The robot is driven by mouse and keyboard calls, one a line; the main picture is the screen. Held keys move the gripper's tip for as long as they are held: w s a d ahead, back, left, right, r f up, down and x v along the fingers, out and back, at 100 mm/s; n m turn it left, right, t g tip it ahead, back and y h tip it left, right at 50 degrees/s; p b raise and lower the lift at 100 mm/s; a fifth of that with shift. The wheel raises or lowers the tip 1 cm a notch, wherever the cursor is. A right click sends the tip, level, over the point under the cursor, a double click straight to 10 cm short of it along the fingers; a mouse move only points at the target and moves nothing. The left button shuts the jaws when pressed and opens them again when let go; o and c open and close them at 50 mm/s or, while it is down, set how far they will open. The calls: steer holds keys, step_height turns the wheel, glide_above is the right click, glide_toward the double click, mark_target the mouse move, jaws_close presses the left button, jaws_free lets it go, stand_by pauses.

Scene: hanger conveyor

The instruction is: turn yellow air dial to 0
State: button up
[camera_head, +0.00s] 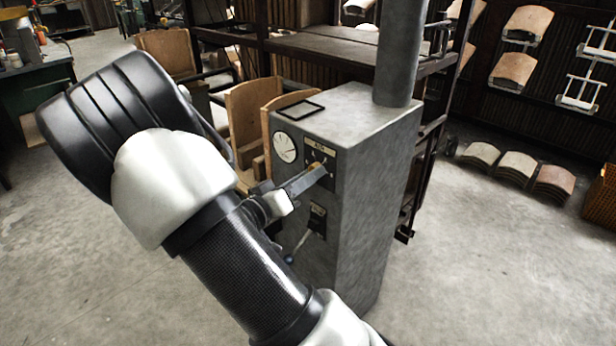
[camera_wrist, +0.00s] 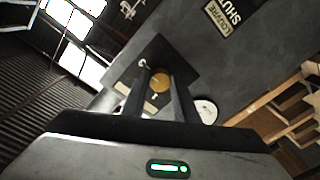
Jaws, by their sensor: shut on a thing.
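The yellow air dial (camera_wrist: 160,80) is a small round knob on a dark plate (camera_wrist: 180,62) in the wrist view. My gripper (camera_wrist: 160,84) is at the dial, with one finger on each side, shut on it. In the head view my gripper (camera_head: 318,172) reaches the front of the grey control cabinet (camera_head: 375,190) and hides most of the dial. A small label with writing shows just above it. The dial's pointer and its setting are too small to read.
A round white gauge (camera_head: 285,147) sits left of the dial plate. A thick pipe (camera_head: 401,50) rises from the cabinet. Wooden chair parts (camera_head: 243,115) stand close behind it.

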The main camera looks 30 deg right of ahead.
steer(key=shift+w+a+r+n+g+h+p, duration=0.15)
steer(key=shift+n+g+p, duration=0.25)
steer(key=shift+n+p, duration=3.9)
steer(key=shift+w+d+n+g+h+p, duration=0.3)
steer(key=shift+n+p, duration=1.05)
steer(key=shift+n, duration=5.75)
steer(key=shift+s+a+r+n+g+h+p, duration=0.1)
steer(key=shift+a+n+g+p, duration=0.3)
steer(key=shift+n+p, duration=3.9)
steer(key=n+b, duration=0.2)
steer(key=n, duration=0.1)
steer(key=shift+d+f+b, duration=0.1)
steer(key=shift+b, duration=0.3)
steer(key=o, duration=1.1)
steer(key=shift+c, duration=0.2)
